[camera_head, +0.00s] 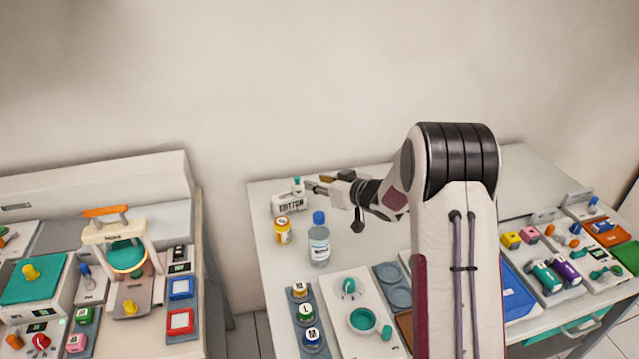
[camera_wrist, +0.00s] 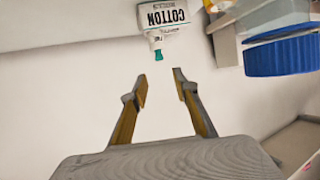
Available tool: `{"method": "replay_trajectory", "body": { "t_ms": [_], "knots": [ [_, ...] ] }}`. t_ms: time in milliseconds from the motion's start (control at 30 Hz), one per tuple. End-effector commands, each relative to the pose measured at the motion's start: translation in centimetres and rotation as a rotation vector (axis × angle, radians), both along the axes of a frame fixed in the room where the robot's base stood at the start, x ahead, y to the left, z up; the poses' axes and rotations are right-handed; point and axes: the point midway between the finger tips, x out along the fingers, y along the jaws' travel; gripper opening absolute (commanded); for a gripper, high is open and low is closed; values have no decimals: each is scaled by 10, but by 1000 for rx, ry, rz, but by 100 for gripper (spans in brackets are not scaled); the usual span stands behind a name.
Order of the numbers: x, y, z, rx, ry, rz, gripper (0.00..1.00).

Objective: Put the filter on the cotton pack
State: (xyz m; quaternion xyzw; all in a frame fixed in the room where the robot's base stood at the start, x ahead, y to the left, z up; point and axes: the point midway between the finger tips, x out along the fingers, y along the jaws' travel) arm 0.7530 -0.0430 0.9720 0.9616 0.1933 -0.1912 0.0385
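The cotton pack (camera_head: 289,205) is a white box lettered COTTON at the back left of the table. It also shows upside down at the top of the wrist view (camera_wrist: 165,17). A small piece with a teal tip and pale body, seemingly the filter (camera_head: 296,181), stands upright at the pack's top edge. The wrist view shows the filter (camera_wrist: 158,54) overlapping that edge; its exact contact is hard to see. My gripper (camera_head: 313,187) is beside it on the right. In the wrist view my gripper (camera_wrist: 160,82) is open and empty, with the filter beyond its fingertips.
A yellow-labelled jar (camera_head: 282,231) and a clear bottle with a blue cap (camera_head: 319,243) stand in front of the pack. A tray with several jars (camera_head: 300,292) and a white tray with a teal cup (camera_head: 363,320) lie nearer. Behind the pack is wall.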

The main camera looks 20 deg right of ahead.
Motion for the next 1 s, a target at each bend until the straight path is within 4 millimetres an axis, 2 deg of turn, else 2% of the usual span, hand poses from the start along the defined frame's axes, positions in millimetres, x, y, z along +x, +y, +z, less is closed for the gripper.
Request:
{"method": "replay_trajectory", "body": {
  "t_ms": [667,833,1000],
  "knots": [
    [0,-1,5,-7,-1,-9,29],
    [-3,-6,22,-38,0,-45,29],
    [-13,-14,52,-85,7,-108,29]
  ]
}}
